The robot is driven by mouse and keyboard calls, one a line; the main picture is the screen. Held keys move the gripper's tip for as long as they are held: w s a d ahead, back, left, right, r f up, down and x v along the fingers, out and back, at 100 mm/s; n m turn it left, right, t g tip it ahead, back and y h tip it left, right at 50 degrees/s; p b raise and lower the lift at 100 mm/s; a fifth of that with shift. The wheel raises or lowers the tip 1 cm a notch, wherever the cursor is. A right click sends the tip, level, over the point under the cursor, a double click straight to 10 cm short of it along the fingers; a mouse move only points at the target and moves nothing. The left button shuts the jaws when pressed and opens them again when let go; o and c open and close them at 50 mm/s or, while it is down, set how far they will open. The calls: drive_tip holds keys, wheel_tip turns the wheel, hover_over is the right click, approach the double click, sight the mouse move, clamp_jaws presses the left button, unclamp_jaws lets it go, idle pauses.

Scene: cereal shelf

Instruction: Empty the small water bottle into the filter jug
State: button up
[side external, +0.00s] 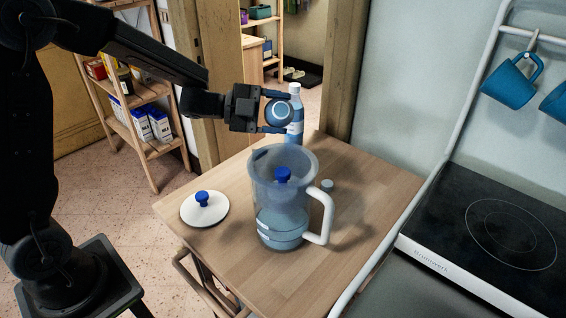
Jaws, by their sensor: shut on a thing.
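The small water bottle (295,112) is clear with a blue tint and a white top, and it stands nearly upright behind the jug. My gripper (279,113) is shut on the bottle, with its fingers around the bottle's middle. The jug hides the lower end, so I cannot tell whether the bottle touches the table. The filter jug (270,222) stands upright on the wooden table, open at the top, with a white handle on the right and a blue knob showing inside. Its white lid (205,212) with a blue knob lies on the table to the left.
A small pale cap (327,185) lies on the table (370,190) right of the jug. A black hob (490,225) and a white rail (440,140) border the right side. Blue mugs (512,82) hang above. A wooden shelf (150,150) with cartons stands behind at left.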

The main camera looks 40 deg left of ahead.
drive_tip(key=shift+w+a+f+m, duration=0.1)
drive_tip(key=shift+m, duration=0.55)
drive_tip(key=shift+w+a+m, duration=0.1)
drive_tip(key=shift+m, duration=0.55)
idle(0.6)
drive_tip(key=shift+s+d+r+m+y, duration=0.3)
drive_tip(key=shift+d+r+m+y, duration=0.1)
drive_tip(key=shift+r+m, duration=0.3)
idle(0.6)
drive_tip(key=shift+f+m+t, duration=0.4)
drive_tip(key=shift+f+m, duration=0.3)
drive_tip(key=shift+f, duration=0.2)
idle(1.7)
drive_tip(key=shift+s+r+m, duration=0.15)
drive_tip(key=shift+r+m, duration=0.25)
drive_tip(key=shift+m, duration=0.1)
idle(1.7)
